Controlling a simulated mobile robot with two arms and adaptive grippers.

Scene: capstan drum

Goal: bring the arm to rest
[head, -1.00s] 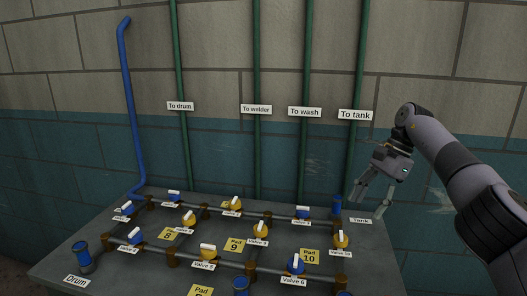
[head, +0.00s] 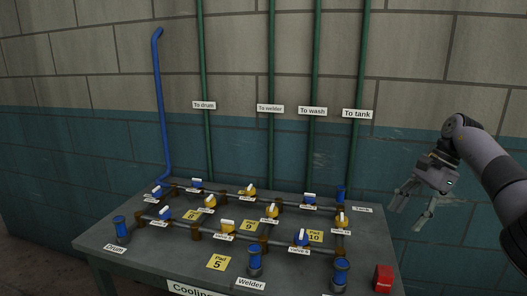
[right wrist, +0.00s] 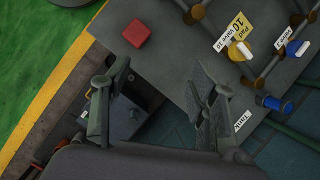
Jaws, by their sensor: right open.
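My right gripper (head: 411,207) is open and empty in the head view. It hangs in the air to the right of the grey table (head: 370,240), in front of the teal wall. In the right wrist view its two fingers (right wrist: 160,105) are spread apart with nothing between them, and the table's edge lies beyond them. The right arm comes in from the right edge of the head view. My left gripper does not show in either view.
The table carries a pipe network with blue and yellow valves, including a yellow one (head: 341,220). A red block (head: 383,278) sits at its front right corner; it also shows in the right wrist view (right wrist: 137,33). Green pipes (head: 358,90) run up the wall. Green floor (right wrist: 35,45) has a yellow stripe.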

